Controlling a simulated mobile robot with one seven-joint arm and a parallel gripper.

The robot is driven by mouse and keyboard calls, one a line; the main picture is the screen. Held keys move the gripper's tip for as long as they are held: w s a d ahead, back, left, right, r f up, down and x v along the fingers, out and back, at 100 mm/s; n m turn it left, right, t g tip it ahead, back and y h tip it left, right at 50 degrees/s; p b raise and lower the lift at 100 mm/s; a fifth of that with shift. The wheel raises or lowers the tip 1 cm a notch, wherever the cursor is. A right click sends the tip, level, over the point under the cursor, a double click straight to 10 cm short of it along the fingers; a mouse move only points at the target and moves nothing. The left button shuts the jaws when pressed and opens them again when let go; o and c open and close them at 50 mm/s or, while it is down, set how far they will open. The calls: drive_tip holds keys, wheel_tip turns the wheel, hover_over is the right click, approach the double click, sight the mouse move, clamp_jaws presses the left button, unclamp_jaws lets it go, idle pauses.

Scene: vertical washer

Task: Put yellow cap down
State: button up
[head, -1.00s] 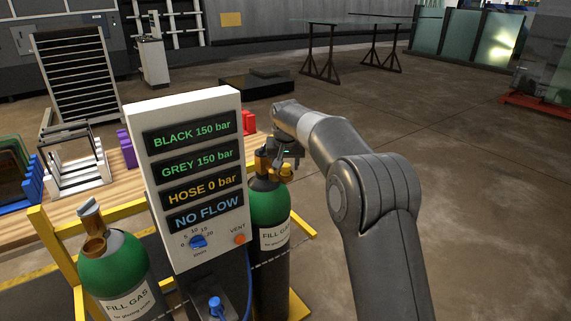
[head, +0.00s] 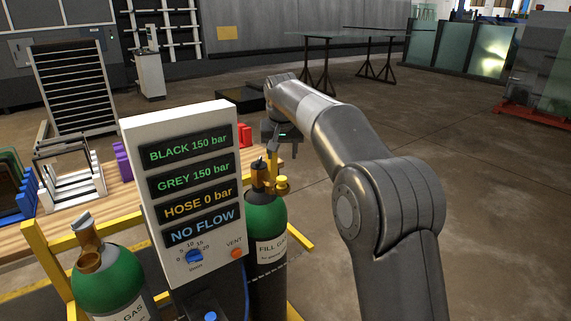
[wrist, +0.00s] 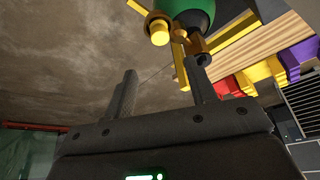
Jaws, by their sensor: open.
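A yellow cap (head: 282,183) sits at the right side of the brass valve (head: 262,178) on the right green gas cylinder (head: 265,215). In the wrist view the round yellow cap (wrist: 159,34) shows near the top, beside the green cylinder (wrist: 190,12). My gripper (head: 281,144) is above the valve and apart from the cap. In the wrist view its two fingers (wrist: 160,85) are spread with nothing between them, and the cap lies beyond their tips. The valve's far side is hidden.
A white gauge panel (head: 188,110) stands left of the right cylinder. A second green cylinder (head: 108,280) stands at the front left. A wooden bench (head: 58,225) with frames and coloured blocks is behind. Open floor (head: 480,200) lies to the right.

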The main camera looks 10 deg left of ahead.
drive_tip(key=shift+s+r, duration=0.15)
drive_tip(key=shift+r, duration=0.15)
drive_tip(key=s+d+r, duration=0.2)
drive_tip(key=s+d, duration=0.7)
drive_tip(key=s, duration=0.1)
drive_tip(key=s+d+r, duration=0.3)
drive_tip(key=s+d, duration=0.6)
drive_tip(key=d, duration=0.1)
drive_tip(key=s+d+f, duration=0.3)
drive_tip(key=s+f, duration=0.1)
drive_tip(key=s, duration=0.3)
drive_tip(key=s+d+f+m, duration=0.1)
drive_tip(key=s+d+f, duration=0.2)
drive_tip(key=s, duration=0.5)
drive_tip(key=s+d+f+m+t, duration=0.1)
drive_tip(key=s+d+f, duration=0.2)
drive_tip(key=s+f, duration=0.2)
drive_tip(key=s, duration=0.3)
drive_tip(key=shift+d+h, duration=0.35)
drive_tip(key=shift+h, duration=0.05)
